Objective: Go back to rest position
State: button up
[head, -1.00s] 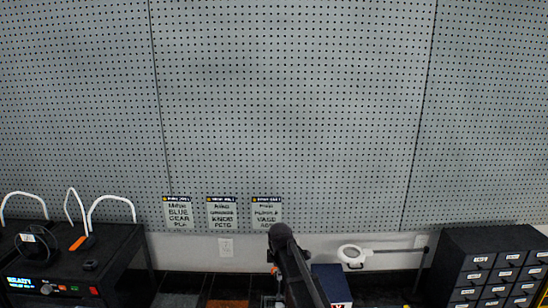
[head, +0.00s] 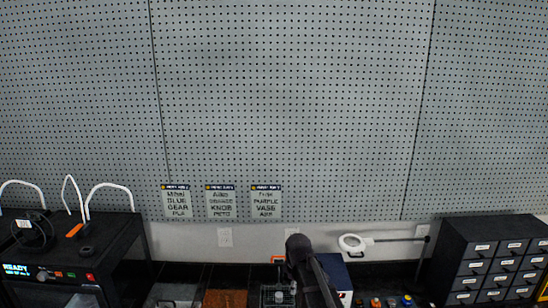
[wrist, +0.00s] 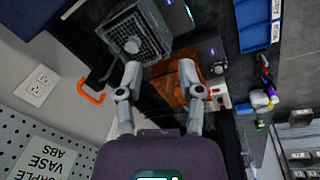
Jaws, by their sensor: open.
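My gripper (wrist: 160,98) shows in the wrist view with its two fingers spread apart and nothing between them. It is open above the workbench, tilted so that the wall shows at the left of the picture. In the head view my dark arm rises at the bottom centre, and the gripper's fingertips cannot be made out there.
A black 3D printer (head: 70,255) reading "READY" stands at the left. A black drawer cabinet (head: 490,260) stands at the right. A ring lamp (head: 352,244) is near the wall. An orange-brown mat (wrist: 180,85) and a grey basket (wrist: 130,45) lie below my gripper.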

jog(key=s+d+f+m+b, duration=0.5)
jog(key=s+f+m+b, duration=0.1)
jog(key=s, duration=0.3)
jog(key=s+d+f+m+g+b, duration=0.1)
jog(key=s+d+f+m+b, duration=0.4)
jog(key=s+f+m, duration=0.1)
jog(key=shift+s+f+m+g+b, duration=0.35)
jog(key=shift+s+f+m, duration=0.1)
jog(key=shift+s, duration=0.95)
dwell(0.4)
